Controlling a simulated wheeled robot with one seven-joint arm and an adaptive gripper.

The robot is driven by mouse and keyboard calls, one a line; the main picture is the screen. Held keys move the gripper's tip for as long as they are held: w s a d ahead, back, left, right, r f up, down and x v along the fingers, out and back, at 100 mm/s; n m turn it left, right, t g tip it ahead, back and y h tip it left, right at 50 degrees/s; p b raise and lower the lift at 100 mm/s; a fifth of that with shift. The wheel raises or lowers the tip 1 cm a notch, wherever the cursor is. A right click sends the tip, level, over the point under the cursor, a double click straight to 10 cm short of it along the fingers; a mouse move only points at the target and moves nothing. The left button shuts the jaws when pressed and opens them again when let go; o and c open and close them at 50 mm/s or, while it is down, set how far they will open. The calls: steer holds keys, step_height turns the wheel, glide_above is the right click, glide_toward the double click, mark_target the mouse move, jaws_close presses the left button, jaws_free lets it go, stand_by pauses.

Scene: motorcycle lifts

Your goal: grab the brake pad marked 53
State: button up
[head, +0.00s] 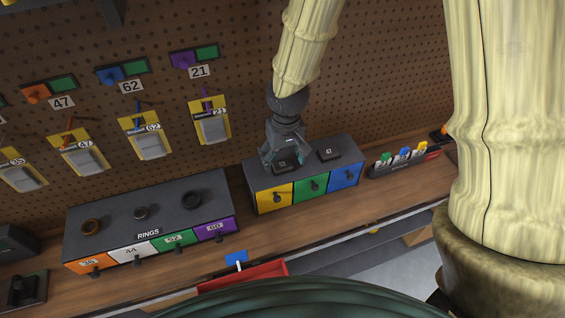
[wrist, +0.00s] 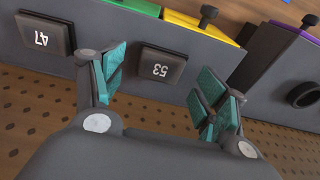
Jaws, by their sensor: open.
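The brake pad marked 53 (wrist: 160,68) is a dark block lying on top of a grey drawer unit. In the wrist view it shows between the teal fingertips of my gripper (wrist: 160,82), which is open and empty. I cannot tell whether the fingertips are level with the pad or still above it. In the head view my gripper (head: 280,152) points down over the left part of the unit, with the pad (head: 283,166) just beneath and partly hidden. A similar pad marked 47 (wrist: 45,36) lies apart from it, also visible in the head view (head: 328,154).
The drawer unit (head: 250,186) has yellow, green and blue drawer fronts with dark knobs. A rings box (head: 165,195) stands to its left, and a small card rack (head: 405,165) to its right. A pegboard (head: 380,70) with hanging packets rises behind. A red tray (head: 245,274) is in front.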

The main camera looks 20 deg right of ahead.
steer(key=shift+w+f, duration=0.15)
steer(key=shift+f, duration=0.9)
steer(key=c, duration=1)
steer(key=shift+c, duration=0.2)
steer(key=shift+r+p, duration=0.1)
steer(key=shift+p, duration=0.25)
